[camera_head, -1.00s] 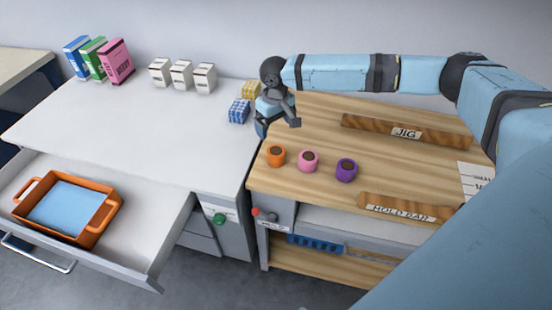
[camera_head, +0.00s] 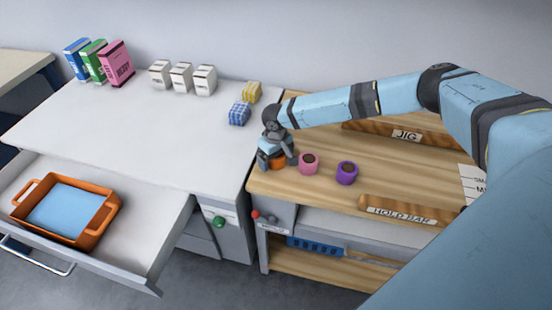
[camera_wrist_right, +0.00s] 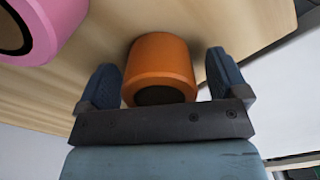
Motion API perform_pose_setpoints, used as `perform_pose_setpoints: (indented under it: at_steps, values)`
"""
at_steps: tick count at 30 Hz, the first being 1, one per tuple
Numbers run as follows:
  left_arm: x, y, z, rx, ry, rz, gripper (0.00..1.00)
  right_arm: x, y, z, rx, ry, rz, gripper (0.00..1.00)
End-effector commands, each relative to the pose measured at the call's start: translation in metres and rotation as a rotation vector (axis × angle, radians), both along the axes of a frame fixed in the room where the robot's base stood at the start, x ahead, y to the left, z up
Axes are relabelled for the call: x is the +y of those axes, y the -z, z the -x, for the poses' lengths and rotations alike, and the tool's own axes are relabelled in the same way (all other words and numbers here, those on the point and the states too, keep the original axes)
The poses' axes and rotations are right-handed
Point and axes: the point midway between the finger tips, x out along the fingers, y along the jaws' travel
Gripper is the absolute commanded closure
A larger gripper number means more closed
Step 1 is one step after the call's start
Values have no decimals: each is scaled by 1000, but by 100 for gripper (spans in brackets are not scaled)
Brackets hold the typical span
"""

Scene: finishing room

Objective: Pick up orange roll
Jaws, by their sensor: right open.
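The orange roll (camera_head: 278,163) stands on the wooden bench top near its left front corner. It is partly hidden by my right gripper (camera_head: 277,166) in the head view. In the right wrist view the orange roll (camera_wrist_right: 160,68) lies between the two dark fingers of my right gripper (camera_wrist_right: 168,80), with a gap on each side. The right gripper is open and around the roll, not closed on it. My left gripper is not in view.
A pink roll (camera_head: 308,164) stands close to the right of the orange roll, with a purple roll (camera_head: 346,173) beyond. A hold bar (camera_head: 400,210) and jig bar (camera_head: 400,135) lie on the bench. An open drawer with an orange tray (camera_head: 104,217) is at left.

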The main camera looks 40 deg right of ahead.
Motion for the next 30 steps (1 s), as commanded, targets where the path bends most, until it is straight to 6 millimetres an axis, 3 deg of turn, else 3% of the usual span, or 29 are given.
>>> perform_pose_setpoints:
  at_steps: [7,14,15,24,30]
  values:
    - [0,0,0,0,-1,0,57,0,2,0,0,0,0,8]
    - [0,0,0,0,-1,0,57,0,2,0,0,0,0,60]
    - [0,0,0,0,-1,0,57,0,2,0,0,0,0,63]
    - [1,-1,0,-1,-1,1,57,0,0,0,-1,0,0,63]
    - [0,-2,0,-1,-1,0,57,0,-18,0,-2,0,-1,63]
